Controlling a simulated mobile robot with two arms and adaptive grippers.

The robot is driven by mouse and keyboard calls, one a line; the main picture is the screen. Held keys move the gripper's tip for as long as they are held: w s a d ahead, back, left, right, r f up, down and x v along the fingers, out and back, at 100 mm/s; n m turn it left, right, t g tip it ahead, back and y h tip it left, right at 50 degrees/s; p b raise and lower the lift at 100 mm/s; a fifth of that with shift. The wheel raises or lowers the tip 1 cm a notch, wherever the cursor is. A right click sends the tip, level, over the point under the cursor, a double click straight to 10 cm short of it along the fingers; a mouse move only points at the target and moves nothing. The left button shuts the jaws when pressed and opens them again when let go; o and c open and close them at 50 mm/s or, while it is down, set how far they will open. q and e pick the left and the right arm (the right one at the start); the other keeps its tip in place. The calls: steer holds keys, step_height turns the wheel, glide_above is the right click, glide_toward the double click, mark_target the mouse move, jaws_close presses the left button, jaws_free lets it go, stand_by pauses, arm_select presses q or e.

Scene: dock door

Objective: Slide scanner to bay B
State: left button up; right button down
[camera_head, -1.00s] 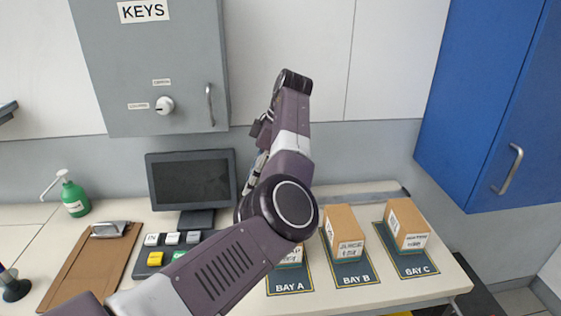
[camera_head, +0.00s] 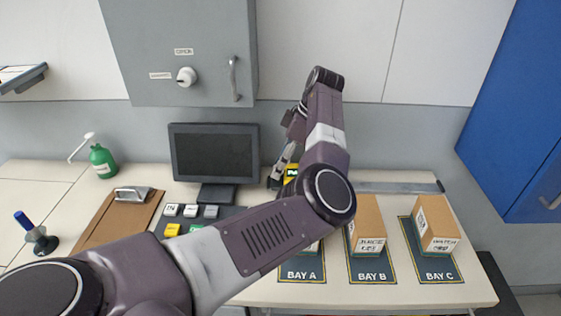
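A dark block with a yellow label (camera_head: 291,171), probably the scanner, shows partly behind my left arm, at the left end of the visible grey rail (camera_head: 385,187). My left gripper (camera_head: 278,178) is beside it, small and partly hidden by my own arm; whether its fingers touch or hold the block cannot be told. The BAY A mat (camera_head: 302,275) lies in front, with its box mostly hidden by my arm. The BAY B mat (camera_head: 371,277) holds a cardboard box (camera_head: 369,215), and the BAY C mat (camera_head: 435,277) holds another (camera_head: 436,217). My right gripper is not in view.
A monitor (camera_head: 214,154) and a button panel (camera_head: 190,221) stand left of the bays. A clipboard (camera_head: 112,222), green pump bottle (camera_head: 102,161) and blue-handled stamp (camera_head: 37,235) are farther left. Grey (camera_head: 190,40) and blue (camera_head: 520,120) cabinets hang above.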

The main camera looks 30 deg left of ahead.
arm_select(q)
steer(key=shift+s, duration=0.1)
jaws_close()
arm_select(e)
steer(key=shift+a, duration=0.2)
arm_select(q)
steer(key=shift+a, duration=0.1)
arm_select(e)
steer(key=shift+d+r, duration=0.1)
